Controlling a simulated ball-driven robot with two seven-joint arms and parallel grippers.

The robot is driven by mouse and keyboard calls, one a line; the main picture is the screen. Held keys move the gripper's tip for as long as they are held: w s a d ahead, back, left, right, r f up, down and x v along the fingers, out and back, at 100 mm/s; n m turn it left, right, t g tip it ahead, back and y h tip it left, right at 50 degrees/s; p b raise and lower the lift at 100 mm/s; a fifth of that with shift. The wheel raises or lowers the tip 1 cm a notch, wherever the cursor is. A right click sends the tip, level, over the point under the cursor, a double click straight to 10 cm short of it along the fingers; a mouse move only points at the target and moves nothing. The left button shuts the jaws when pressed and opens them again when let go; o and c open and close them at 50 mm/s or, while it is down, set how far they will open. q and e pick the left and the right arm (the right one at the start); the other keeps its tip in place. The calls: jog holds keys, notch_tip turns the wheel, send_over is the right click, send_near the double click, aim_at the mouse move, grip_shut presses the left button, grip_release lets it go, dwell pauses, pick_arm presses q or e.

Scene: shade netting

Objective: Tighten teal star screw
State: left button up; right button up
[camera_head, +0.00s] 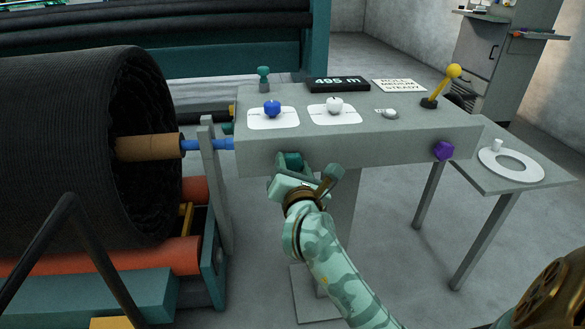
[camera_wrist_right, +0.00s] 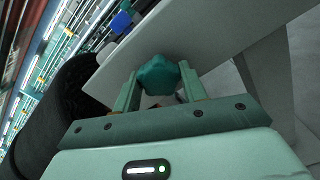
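The teal star screw (camera_wrist_right: 158,75) sits on the front face of the grey console (camera_head: 400,142). In the head view it shows partly (camera_head: 290,161), just beyond the fingers of my right gripper (camera_head: 288,176). In the right wrist view my right gripper (camera_wrist_right: 158,88) has one finger on each side of the screw's head. Both fingers appear to touch it, so the gripper looks shut on it. The screw's shaft is hidden. My left gripper is not in view.
The console top holds a blue knob (camera_head: 271,108), a white knob (camera_head: 334,105), a display (camera_head: 338,84) and a yellow-knobbed lever (camera_head: 453,72). A purple knob (camera_head: 443,150) is on its front right. A black netting roll (camera_head: 70,150) stands left. Floor in front is partly clear.

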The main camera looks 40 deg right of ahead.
aim_at(294, 164)
jog(key=shift+o, duration=1.2)
jog(key=shift+s+a, duration=0.1)
jog(key=shift+p+v, duration=0.3)
jog(key=shift+v, duration=1.15)
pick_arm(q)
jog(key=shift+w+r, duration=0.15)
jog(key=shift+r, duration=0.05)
pick_arm(e)
jog(key=r+n+p, duration=0.1)
jog(key=n+p, duration=0.1)
jog(key=p, duration=0.1)
jog(key=r+n+p, duration=0.1)
jog(key=n+p, duration=0.1)
jog(key=p, duration=0.1)
jog(key=shift+n, duration=0.4)
jog(key=n+p, duration=0.4)
jog(key=n, duration=0.1)
jog(key=n+p, duration=0.2)
jog(key=p, duration=0.1)
jog(key=shift+f, duration=0.4)
jog(key=shift+f+n, duration=0.25)
jog(key=shift+n, duration=0.25)
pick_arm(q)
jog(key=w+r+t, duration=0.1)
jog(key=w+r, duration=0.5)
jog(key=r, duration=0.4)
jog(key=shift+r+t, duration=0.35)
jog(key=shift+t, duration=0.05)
pick_arm(e)
jog(key=shift+f, duration=0.4)
